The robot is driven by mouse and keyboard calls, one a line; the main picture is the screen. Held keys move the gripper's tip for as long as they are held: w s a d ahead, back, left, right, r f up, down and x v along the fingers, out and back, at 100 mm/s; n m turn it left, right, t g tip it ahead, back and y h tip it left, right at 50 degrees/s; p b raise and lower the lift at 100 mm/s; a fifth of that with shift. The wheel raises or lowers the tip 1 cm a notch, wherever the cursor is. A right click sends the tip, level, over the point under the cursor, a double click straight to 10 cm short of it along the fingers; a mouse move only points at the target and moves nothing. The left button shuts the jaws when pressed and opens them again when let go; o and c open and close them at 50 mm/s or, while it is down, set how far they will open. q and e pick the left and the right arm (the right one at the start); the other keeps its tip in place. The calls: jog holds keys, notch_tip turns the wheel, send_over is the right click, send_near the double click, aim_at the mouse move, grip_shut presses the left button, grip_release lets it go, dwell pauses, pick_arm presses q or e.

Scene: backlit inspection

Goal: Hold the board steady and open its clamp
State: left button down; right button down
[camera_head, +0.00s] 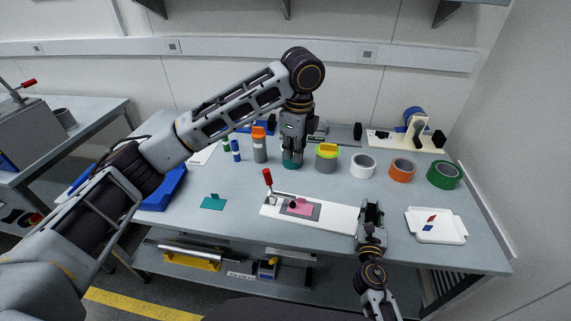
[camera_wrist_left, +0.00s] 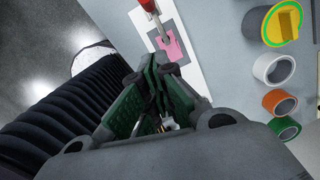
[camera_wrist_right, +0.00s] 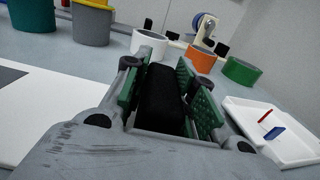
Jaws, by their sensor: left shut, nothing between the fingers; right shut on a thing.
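The white board (camera_head: 335,217) lies on the table. Its toggle clamp has a red handle (camera_head: 267,178), standing upright at the board's left part. A pink piece (camera_head: 300,206) lies on a grey patch beneath the clamp's arm. The handle's base and pink piece (camera_wrist_left: 175,46) also show in the left wrist view. My left gripper (camera_head: 293,150) points down behind the board, shut and empty, its fingers (camera_wrist_left: 160,95) closed together. My right gripper (camera_head: 370,213) is shut on a black block (camera_wrist_right: 163,98) at the board's right end.
A teal roll (camera_head: 292,162), a grey cup with yellow top (camera_head: 326,160), and white (camera_head: 363,166), orange (camera_head: 402,169) and green (camera_head: 444,175) rolls stand behind the board. A white tray (camera_head: 450,238) is at right. A teal plate (camera_head: 213,203) lies left.

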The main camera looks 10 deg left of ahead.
pick_arm(q)
jog(key=w+a+f, duration=0.1)
jog(key=a+f, duration=0.3)
jog(key=f, duration=0.6)
jog(key=shift+w+a+f, duration=0.2)
jog(key=shift+w, duration=0.15)
jog(key=shift+a+h, duration=0.6)
jog(key=shift+h, duration=0.7)
dwell(0.4)
